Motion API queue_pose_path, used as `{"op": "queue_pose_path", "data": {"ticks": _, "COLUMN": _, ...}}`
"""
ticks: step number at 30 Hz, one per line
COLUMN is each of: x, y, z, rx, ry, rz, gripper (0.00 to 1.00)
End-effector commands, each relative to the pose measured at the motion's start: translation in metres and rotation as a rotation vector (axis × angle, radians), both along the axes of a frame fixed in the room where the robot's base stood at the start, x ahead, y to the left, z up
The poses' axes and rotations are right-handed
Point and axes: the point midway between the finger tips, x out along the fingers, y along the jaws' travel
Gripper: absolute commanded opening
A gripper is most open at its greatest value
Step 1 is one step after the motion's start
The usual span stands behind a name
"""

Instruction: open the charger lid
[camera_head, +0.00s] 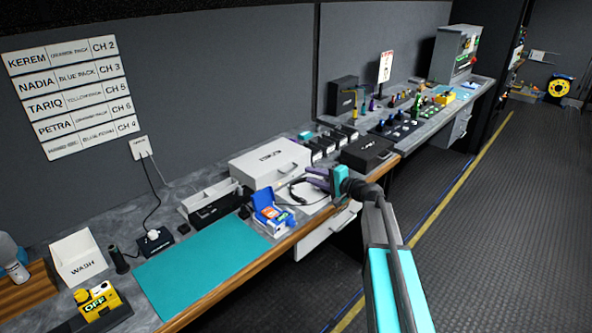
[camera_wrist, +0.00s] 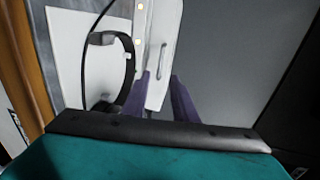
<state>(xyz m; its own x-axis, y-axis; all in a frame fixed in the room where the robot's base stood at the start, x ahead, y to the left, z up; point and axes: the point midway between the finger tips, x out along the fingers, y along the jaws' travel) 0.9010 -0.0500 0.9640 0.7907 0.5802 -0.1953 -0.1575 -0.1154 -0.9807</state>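A white box (camera_head: 270,162) with dark lettering, too small to read surely, stands against the back wall; I take it to be the charger. Its lid looks shut. In the wrist view its white face (camera_wrist: 156,90) shows a grey bar handle (camera_wrist: 163,38) and small orange lights. My gripper (camera_head: 312,179) is in front of the box's right side, above the counter. In the wrist view its two purple fingers (camera_wrist: 160,92) are spread with a gap between them. The handle shows beyond them, and nothing is held.
A black headset (camera_head: 294,194) lies on a white mat beside the box, close to my fingers. A blue box (camera_head: 270,208) stands in front. A black case (camera_head: 368,154) is to the right. A teal mat (camera_head: 200,262) to the left is clear.

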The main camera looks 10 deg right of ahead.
Motion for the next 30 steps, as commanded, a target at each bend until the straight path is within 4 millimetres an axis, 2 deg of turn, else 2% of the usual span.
{"op": "queue_pose_path", "data": {"ticks": 3, "x": 0.014, "y": 0.01, "z": -0.001, "rx": 0.0, "ry": 0.0, "rz": 0.001, "gripper": 0.26}}
{"op": "queue_pose_path", "data": {"ticks": 18, "x": 0.059, "y": 0.041, "z": -0.013, "rx": 0.0, "ry": 0.0, "rz": 0.0, "gripper": 0.26}}
{"op": "queue_pose_path", "data": {"ticks": 30, "x": 0.076, "y": 0.054, "z": -0.019, "rx": 0.0, "ry": 0.0, "rz": -0.003, "gripper": 0.26}}
